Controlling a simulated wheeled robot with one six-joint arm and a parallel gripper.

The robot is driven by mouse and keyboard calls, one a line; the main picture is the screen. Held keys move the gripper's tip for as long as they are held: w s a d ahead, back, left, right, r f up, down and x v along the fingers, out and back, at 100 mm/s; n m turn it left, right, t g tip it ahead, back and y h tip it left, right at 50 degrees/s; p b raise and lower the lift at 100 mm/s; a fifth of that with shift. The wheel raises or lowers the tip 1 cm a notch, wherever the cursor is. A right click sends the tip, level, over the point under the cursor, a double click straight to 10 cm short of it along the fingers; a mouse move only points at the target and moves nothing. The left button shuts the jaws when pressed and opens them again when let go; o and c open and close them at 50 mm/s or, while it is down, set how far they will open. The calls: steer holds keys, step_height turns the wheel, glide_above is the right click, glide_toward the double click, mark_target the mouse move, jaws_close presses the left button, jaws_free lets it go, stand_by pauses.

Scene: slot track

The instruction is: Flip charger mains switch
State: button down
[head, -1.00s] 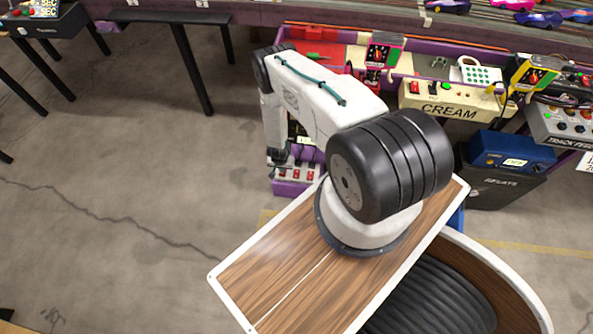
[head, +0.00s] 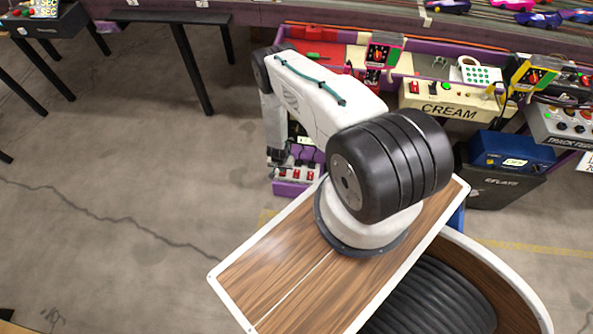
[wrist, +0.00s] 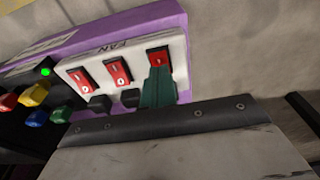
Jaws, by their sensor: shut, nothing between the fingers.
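A white switched socket panel (wrist: 85,71) on a purple housing has three red rocker switches in the wrist view: left (wrist: 85,79), middle (wrist: 117,72) and right (wrist: 158,60). The word FAN is on its upper edge; I cannot read which switch is the charger's. My gripper (wrist: 157,75) is shut and empty, its teal fingers just below the right switch and partly covering its lower edge. I cannot tell if they touch. The panel also shows low in the head view (head: 296,174); my gripper is hard to make out there.
Black plugs (wrist: 99,103) sit below the left and middle switches. Coloured knobs (wrist: 34,94) and a lit green lamp (wrist: 46,72) lie left of the panel. The CREAM control box (head: 450,106) stands right of my arm. Open floor lies to the left.

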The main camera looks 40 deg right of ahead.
steer(key=shift+f, duration=0.9)
stand_by(0.3)
steer(key=shift+r, duration=3.55)
